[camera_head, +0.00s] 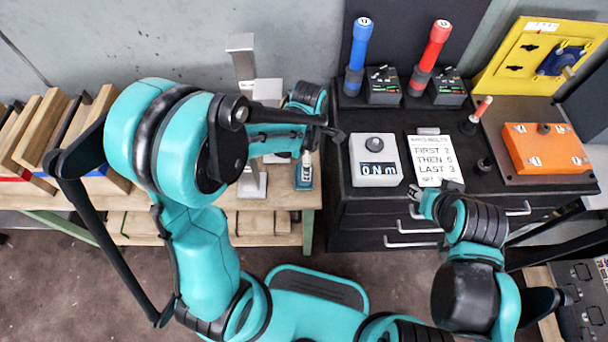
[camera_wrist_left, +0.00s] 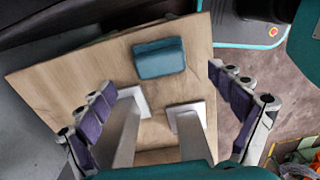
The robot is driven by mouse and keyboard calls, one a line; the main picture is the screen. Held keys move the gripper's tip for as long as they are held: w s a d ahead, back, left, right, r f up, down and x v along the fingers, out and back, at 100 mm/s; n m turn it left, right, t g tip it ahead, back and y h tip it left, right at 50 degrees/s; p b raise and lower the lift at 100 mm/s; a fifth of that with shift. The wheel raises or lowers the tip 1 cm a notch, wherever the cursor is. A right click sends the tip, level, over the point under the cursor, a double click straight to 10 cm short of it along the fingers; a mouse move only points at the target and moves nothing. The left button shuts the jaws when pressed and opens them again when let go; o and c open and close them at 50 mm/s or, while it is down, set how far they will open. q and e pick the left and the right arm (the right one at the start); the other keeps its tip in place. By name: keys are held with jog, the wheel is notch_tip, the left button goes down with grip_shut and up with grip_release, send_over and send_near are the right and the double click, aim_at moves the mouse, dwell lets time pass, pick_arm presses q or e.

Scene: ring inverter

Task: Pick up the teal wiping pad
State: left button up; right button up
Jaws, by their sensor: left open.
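The teal wiping pad (camera_wrist_left: 158,58) is a small block lying flat on the wooden bench top (camera_wrist_left: 95,78), near its far edge in the left wrist view. In the head view a small teal patch at the bench's front right corner looks like the pad (camera_head: 304,182), partly covered by my left arm. My left gripper (camera_wrist_left: 162,112) is open and empty, its purple-padded fingers spread wide. The pad is beyond the fingers and between their lines, not touched.
Two metal posts on pale bases, one post (camera_wrist_left: 122,130) and another post (camera_wrist_left: 190,135), stand between the fingers. A dark cabinet (camera_head: 345,215) right of the bench carries a grey 0 Nm box (camera_head: 376,172), a printed card (camera_head: 434,160) and blue and red tools. Wooden panels lean at left.

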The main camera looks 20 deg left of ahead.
aim_at(299, 184)
pick_arm(q)
notch_tip(299, 184, down, 8)
jog(key=b, duration=0.3)
jog(key=shift+w+a+r+b, duration=0.1)
jog(key=shift+w+a+b, duration=0.05)
jog(key=shift+b, duration=0.25)
jog(key=shift+r, duration=0.1)
jog(key=c, duration=1.3)
